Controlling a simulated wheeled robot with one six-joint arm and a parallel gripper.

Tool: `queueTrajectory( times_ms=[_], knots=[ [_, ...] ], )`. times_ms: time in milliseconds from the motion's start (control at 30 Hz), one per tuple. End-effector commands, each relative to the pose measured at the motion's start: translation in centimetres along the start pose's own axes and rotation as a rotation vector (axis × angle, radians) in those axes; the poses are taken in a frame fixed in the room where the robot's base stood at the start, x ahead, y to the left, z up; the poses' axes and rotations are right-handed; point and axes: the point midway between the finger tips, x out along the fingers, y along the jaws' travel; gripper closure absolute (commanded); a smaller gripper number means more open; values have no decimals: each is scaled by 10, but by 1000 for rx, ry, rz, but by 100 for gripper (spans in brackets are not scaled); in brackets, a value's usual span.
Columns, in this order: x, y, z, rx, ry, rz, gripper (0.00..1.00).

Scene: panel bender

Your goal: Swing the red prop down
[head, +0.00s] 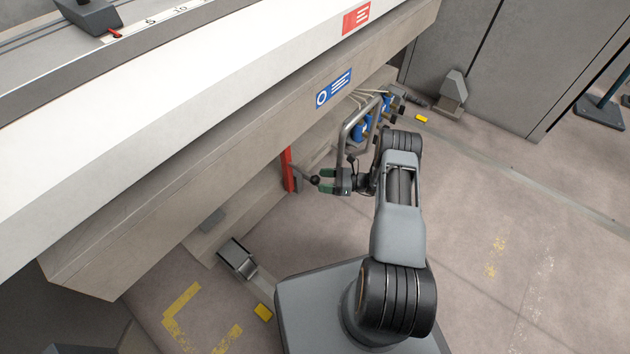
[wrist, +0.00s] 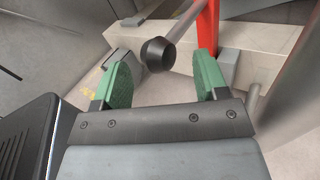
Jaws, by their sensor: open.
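The red prop (head: 288,170) stands roughly upright under the machine's overhanging beam. In the wrist view its red bar (wrist: 208,28) runs up past the right finger and leaves the top edge. A grey rod ending in a black knob (head: 315,181) sticks out beside it. In the wrist view the knob (wrist: 158,54) shows between the fingertips. My gripper (head: 325,181) is open, its green-padded fingers (wrist: 162,68) on either side of the knob with gaps visible. The upper end of the prop is hidden by the beam.
The beam with a blue label (head: 334,88) overhangs the prop. A bent grey pipe (head: 352,124) and blue fittings (head: 387,104) stand close beside my wrist. A grey pedal-like block (head: 238,260) sits on the floor below.

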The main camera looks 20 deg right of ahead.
Motion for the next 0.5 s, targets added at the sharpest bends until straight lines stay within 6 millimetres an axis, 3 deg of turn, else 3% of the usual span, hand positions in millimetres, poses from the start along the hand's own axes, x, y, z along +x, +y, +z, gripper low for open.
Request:
queueTrajectory(
  times_ms=[200, 500],
  knots=[
    [28, 0, -1, -1, 0, 3, 33],
    [39, 0, 0, 0, 0, 1, 33]
  ],
)
